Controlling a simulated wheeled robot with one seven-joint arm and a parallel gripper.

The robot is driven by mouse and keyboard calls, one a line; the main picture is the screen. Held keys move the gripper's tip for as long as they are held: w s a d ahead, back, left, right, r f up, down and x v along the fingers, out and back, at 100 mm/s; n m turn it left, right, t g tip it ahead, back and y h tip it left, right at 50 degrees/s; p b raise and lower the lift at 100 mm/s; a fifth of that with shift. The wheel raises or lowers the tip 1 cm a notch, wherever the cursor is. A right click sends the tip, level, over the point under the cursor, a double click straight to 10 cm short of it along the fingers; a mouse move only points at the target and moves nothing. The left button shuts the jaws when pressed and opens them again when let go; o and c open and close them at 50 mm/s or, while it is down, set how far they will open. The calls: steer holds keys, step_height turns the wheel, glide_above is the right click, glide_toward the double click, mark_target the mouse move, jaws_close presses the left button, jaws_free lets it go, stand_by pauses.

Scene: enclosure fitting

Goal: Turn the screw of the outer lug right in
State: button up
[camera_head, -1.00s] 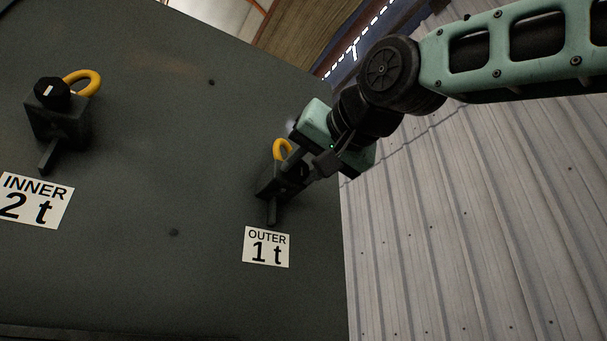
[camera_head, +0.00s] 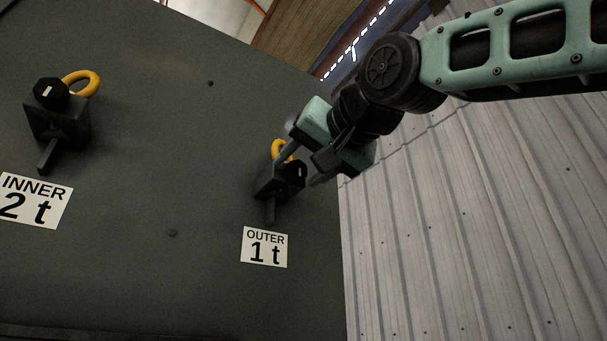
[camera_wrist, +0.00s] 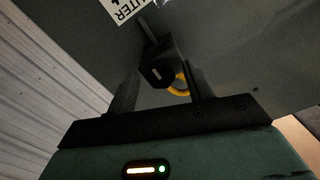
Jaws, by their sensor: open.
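The outer lug (camera_head: 268,184) is a dark block with a yellow ring (camera_head: 277,150) on the dark panel, above the label "OUTER 1 t" (camera_head: 265,247). Its screw (camera_head: 297,174) is a black head with a small white mark, on the side facing my gripper. My gripper (camera_head: 299,172) is open, with one finger on each side of the screw head. In the wrist view, the screw head (camera_wrist: 157,74) sits between the two spread fingers, apart from both, with part of the yellow ring (camera_wrist: 180,84) beside it. How deep the screw sits cannot be told.
The inner lug (camera_head: 58,120) stands at the left of the panel (camera_head: 150,260), with its own yellow ring and the label "INNER 2 t" (camera_head: 34,201). A corrugated grey wall (camera_head: 440,230) lies right of the panel.

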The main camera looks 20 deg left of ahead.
steer(key=b+v, duration=0.7)
steer(key=v, duration=1)
steer(key=shift+d, duration=0.1)
steer(key=w+a+f+g+h+b, duration=0.1)
steer(key=w+f+g+h, duration=0.15)
steer(key=f, duration=1.05)
steer(key=w+a+f+n+g+h, duration=0.1)
steer(key=w+a+f+h, duration=0.15)
steer(key=f, duration=0.95)
steer(key=w+a+f+g+h+b, duration=0.1)
steer(key=w+f+g+h, duration=0.15)
steer(key=f, duration=1.05)
steer(key=s+d+f+g+h, duration=0.15)
steer(key=d+f, duration=0.25)
steer(key=f, duration=0.7)
steer(key=s+d+f+g+h, duration=0.15)
steer(key=d+f, duration=0.25)
steer(key=f, duration=0.7)
steer(key=s+d+f+g+h, duration=0.2)
steer(key=s+d+f, duration=0.7)
steer(key=f, duration=0.4)
steer(key=shift+s+d+n+g+b, duration=0.3)
steer(key=shift+d+g+b, duration=0.15)
steer(key=shift+d, duration=0.35)
steer(key=shift+f+h, duration=0.1)
steer(key=shift+h, duration=0.15)
